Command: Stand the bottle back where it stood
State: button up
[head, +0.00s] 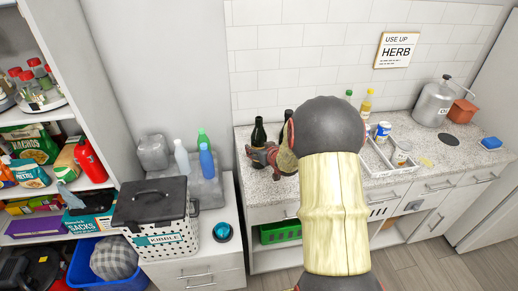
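Several bottles are in view, and I cannot tell which one the task means. A dark bottle (258,134) stands upright at the left end of the speckled counter (262,185). A second dark bottle (287,116) shows only its top behind my arm. A yellow bottle (367,103) and a green-capped bottle (348,96) are near the back wall. On the left cabinet are a white bottle (181,157), a blue bottle (206,161) and a green bottle (203,138). My gripper (257,156) is small and partly hidden, just in front of the first dark bottle. Its fingers and any contact are unclear.
My arm hides the counter's middle. A kibble bin (160,238) stands at left. Stocked shelves line the left side.

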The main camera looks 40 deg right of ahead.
jog(key=shift+o, duration=0.5)
jog(key=shift+r, duration=0.1)
jog(key=shift+s+r, duration=0.15)
jog(key=shift+r, duration=0.1)
jog(key=p+v, duration=0.3)
jog(key=v, duration=0.8)
jog(key=s+a+r+n+g, duration=0.1)
jog(key=s+a+r+g, duration=0.2)
jog(key=a+r, duration=0.95)
jog(key=s+a+r+n+g+y, duration=0.1)
jog(key=s+a+r+y, duration=0.1)
jog(key=s+a, duration=0.7)
jog(key=s+a+r+n+g+y, duration=0.1)
jog(key=s+a+n+g+y, duration=0.1)
jog(key=s+a, duration=0.7)
jog(key=a, duration=0.3)
jog(key=shift+r, duration=0.35)
